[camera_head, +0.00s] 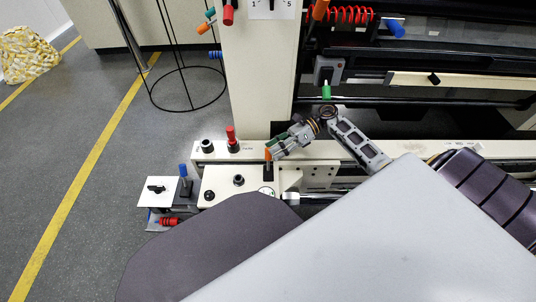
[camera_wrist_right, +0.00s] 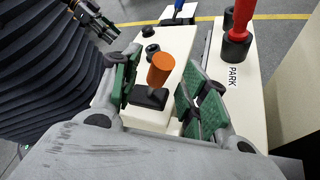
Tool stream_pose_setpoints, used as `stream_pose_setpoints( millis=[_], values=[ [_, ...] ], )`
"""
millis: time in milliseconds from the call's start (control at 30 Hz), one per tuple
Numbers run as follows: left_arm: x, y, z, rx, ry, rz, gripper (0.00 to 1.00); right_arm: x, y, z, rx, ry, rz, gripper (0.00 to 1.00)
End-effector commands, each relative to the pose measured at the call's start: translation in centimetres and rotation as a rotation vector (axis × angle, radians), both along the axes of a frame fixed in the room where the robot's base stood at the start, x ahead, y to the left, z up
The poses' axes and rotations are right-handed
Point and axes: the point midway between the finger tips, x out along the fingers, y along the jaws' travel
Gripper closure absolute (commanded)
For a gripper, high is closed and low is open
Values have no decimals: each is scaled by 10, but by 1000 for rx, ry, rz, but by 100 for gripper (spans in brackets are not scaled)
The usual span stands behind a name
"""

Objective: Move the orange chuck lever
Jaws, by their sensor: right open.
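The orange chuck lever (camera_head: 268,154) stands on a black base on the cream machine bed in the head view. In the right wrist view its orange knob (camera_wrist_right: 160,68) is upright on the black base, between and slightly beyond the fingertips. My right gripper (camera_head: 277,151) is right beside the lever in the head view. It is open, with one green-padded finger on each side of the knob in the wrist view (camera_wrist_right: 163,92), and a gap shows on both sides. The lever's lower end is partly hidden in the head view.
A red lever (camera_head: 231,138) stands behind the orange one; in the wrist view it is beside PARK lettering. Black knobs (camera_head: 239,181) dot the bed. A cream column (camera_head: 258,80) rises behind.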

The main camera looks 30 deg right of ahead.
Motion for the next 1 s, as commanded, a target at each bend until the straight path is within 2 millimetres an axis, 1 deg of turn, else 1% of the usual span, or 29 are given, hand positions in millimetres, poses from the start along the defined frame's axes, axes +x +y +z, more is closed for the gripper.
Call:
stream_pose_setpoints(
  millis=[100,300,433,700,1000],
  values=[
    [1,-1,-7,-11,-9,5,60,2,14,-6,1,-1,1,56],
    [4,-3,-12,-20,-24,11,60,4,28,-10,0,0,0,56],
    [4,-3,-11,-22,-30,13,60,4,31,-11,0,0,0,56],
    [5,-3,-11,-23,-30,13,60,4,31,-11,0,0,0,56],
    [4,-2,-12,-21,-27,11,60,4,31,-11,-1,0,0,94]
  ],
)
